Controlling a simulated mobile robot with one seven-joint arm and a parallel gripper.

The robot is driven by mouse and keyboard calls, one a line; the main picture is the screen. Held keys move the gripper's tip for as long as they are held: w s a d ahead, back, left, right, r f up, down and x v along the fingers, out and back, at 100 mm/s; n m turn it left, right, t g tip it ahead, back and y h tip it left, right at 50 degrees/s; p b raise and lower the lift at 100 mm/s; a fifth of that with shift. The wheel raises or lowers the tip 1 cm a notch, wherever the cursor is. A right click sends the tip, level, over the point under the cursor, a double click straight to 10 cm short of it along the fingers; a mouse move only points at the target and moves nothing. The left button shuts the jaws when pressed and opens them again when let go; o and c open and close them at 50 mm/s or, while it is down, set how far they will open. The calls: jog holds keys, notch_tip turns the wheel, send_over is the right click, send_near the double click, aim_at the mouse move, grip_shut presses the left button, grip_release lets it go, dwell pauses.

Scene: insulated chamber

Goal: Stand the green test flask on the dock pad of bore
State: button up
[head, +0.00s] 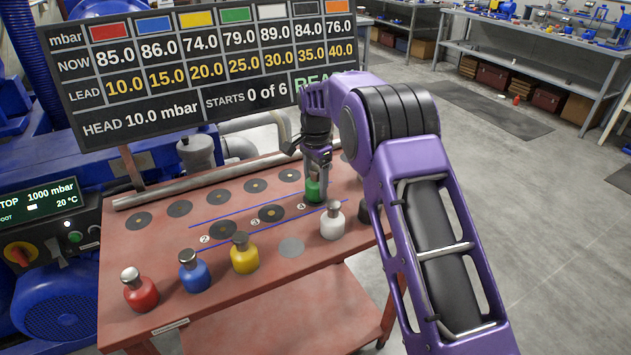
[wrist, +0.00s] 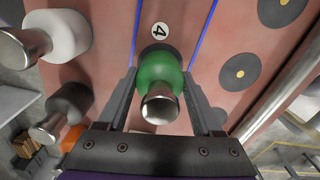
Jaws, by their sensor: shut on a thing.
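The green flask (head: 315,189), with a silver stopper, is upright between my fingers, over the strip between two blue lines on the red table (head: 190,322). My gripper (head: 318,165) is shut on it from above. In the wrist view the green flask (wrist: 160,75) sits between both fingers of my gripper (wrist: 160,88), beside the label 4 (wrist: 160,30). The flask hides what is under it; I cannot tell whether its base touches the table. Dark pads with gold centres show at label 2 (head: 219,226) and label 3 (head: 271,213).
Red (head: 141,292), blue (head: 195,274), yellow (head: 244,258) and white (head: 332,223) flasks stand along the front. A bare grey disc (head: 291,248) lies between yellow and white. Black (wrist: 70,100) and orange (wrist: 72,138) flasks are near my gripper. A pipe (head: 150,199) and display board (head: 190,120) stand behind.

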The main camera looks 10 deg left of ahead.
jog(key=shift+f, duration=0.35)
jog(key=o, duration=1.6)
jog(key=shift+c, duration=0.2)
notch_tip(320, 180, up, 12)
jog(key=p, duration=0.5)
jog(key=shift+r, duration=0.2)
